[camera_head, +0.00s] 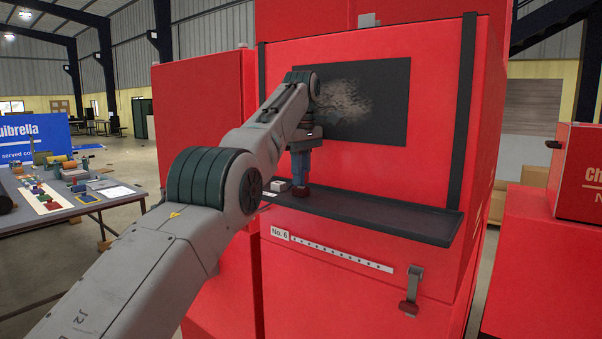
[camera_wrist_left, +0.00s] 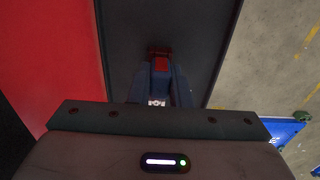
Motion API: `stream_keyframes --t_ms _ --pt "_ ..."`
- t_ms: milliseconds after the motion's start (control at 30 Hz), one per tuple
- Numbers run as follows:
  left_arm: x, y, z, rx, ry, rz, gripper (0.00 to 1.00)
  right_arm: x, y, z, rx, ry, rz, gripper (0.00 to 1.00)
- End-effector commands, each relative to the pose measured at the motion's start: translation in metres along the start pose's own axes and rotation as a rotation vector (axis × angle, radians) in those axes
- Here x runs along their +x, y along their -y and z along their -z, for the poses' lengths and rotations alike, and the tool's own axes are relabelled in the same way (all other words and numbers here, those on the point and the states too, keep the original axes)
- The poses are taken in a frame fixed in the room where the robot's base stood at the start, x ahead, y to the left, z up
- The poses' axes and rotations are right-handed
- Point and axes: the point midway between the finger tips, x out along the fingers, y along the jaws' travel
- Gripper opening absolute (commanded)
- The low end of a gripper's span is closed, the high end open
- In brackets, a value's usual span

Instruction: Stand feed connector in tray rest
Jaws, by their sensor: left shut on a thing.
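My left gripper (camera_head: 301,188) points down over the left part of the black tray (camera_head: 400,218), which sticks out from the red cabinet. Its bluish fingers are shut on the feed connector, a small dark red piece (camera_head: 302,192) at the fingertips, at or just above the tray surface. I cannot tell whether it touches. In the left wrist view the connector (camera_wrist_left: 160,63) shows red between the fingertips (camera_wrist_left: 159,80), with the dark tray (camera_wrist_left: 205,30) behind it. The fingers hide much of it. I cannot make out the tray rest clearly. My right gripper is in neither view.
A small pale block (camera_head: 279,186) sits at the tray's left end, close beside the gripper. A dark panel (camera_head: 375,100) is on the cabinet face above. The tray's right half is clear. A cluttered table (camera_head: 110,200) stands at the left.

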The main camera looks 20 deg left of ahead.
Motion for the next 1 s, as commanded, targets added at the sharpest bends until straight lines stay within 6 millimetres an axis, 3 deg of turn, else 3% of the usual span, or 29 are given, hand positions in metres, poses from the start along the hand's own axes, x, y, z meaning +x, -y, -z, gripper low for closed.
stream_keyframes --t_ms 33,167,533,1000 --pt "0.001 0.000 0.000 0.000 0.000 0.000 0.19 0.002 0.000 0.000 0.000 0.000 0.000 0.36" --pt "0.000 0.000 0.000 0.000 0.000 0.000 0.43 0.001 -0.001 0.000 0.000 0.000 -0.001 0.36" --pt "-0.004 0.000 0.000 0.000 0.000 0.000 0.43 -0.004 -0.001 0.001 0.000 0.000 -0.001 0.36" --pt "-0.042 0.000 0.000 0.000 0.000 0.000 0.43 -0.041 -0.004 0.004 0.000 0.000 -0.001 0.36"
